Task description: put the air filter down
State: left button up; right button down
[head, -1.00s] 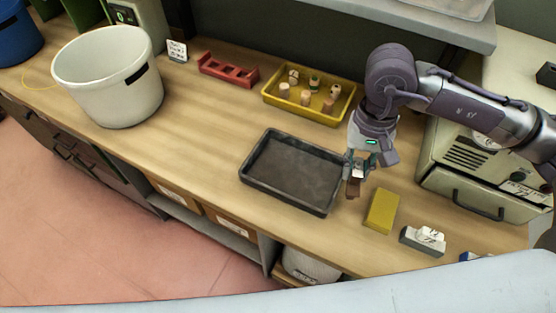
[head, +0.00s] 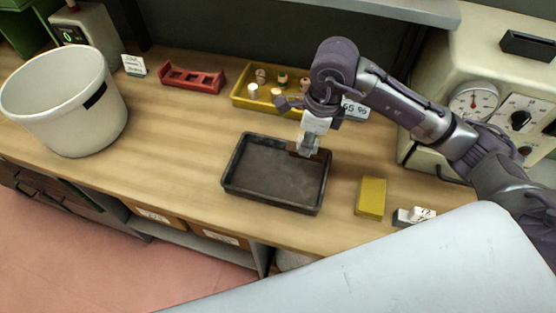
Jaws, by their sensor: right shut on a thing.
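My right gripper (head: 308,146) reaches down over the back right corner of the black tray (head: 232,190). It is shut on a small dark brown thing, the air filter (head: 318,155), which shows only in part around the fingertips. The air filter is at the tray's back right part; I cannot tell whether it touches the tray. The rest of the tray looks empty. My left gripper is not in view.
A yellow tray (head: 238,98) with several corks stands behind, near my right arm. A yellow block (head: 370,198) and a small grey-and-white block (head: 413,216) lie to the right. A red rack (head: 192,78) and a white bucket (head: 68,110) stand left. Bench left of the tray is clear.

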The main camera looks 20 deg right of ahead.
jog(key=a+f+p, duration=0.1)
jog(key=a+f, duration=0.1)
jog(key=w+a+f+p, duration=0.1)
jog(key=a+f, duration=0.1)
jog(key=a+f+p, duration=0.1)
jog(key=a+f, duration=0.1)
jog(key=f, duration=0.1)
jog(key=shift+w+a, duration=0.15)
jog(key=shift+w, duration=0.25)
jog(key=shift+f, duration=0.4)
jog(key=shift+f, duration=0.1)
jog(key=shift+f, duration=0.15)
jog(key=c, duration=1)
grip_release()
